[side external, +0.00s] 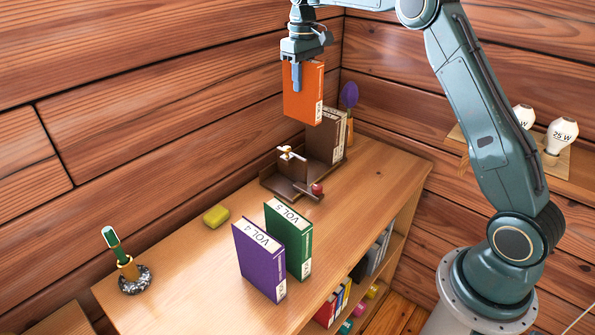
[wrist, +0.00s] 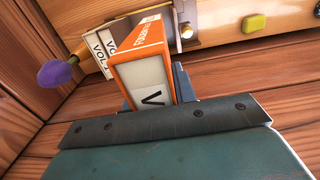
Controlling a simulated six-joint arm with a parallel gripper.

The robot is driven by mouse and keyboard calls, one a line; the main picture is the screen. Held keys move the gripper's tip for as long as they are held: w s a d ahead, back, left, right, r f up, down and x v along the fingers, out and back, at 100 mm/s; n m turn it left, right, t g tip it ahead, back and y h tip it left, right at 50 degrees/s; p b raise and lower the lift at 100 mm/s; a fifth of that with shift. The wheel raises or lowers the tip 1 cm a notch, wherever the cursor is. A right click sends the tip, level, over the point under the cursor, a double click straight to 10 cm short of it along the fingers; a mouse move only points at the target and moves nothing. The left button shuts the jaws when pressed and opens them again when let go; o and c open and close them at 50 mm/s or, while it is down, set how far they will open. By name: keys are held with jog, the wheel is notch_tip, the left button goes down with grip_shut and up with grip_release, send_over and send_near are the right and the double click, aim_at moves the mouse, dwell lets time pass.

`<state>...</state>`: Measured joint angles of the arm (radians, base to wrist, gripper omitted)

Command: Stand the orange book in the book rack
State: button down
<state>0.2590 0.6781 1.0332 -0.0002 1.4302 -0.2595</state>
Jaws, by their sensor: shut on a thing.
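The orange book (side external: 303,93) hangs upright in the air, above the book rack, in the side view. My gripper (side external: 297,78) is shut on its upper part. In the wrist view the orange book (wrist: 143,65) sits between the fingers of my gripper (wrist: 155,90), its end with a letter facing the camera. The dark brown book rack (side external: 275,187) stands on the shelf top near the wall. The book hides part of the rack in the wrist view.
A purple book (side external: 258,262) and a green book (side external: 290,238) stand upright at the front of the wooden shelf top (side external: 385,165). A yellow-green block (side external: 216,215) lies near the wall. A purple-headed object (side external: 349,95) stands behind the rack. A small red ball (side external: 317,188) is at the rack's near end.

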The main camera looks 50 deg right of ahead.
aim_at(302, 95)
notch_tip(302, 95, down, 17)
jog(key=shift+f, duration=0.2)
dwell(1.7)
jog(key=shift+f, duration=0.5)
dwell(0.7)
jog(key=c, duration=1)
grip_release()
jog(key=shift+c, duration=0.2)
notch_tip(302, 95, up, 13)
jog(key=shift+r, duration=0.4)
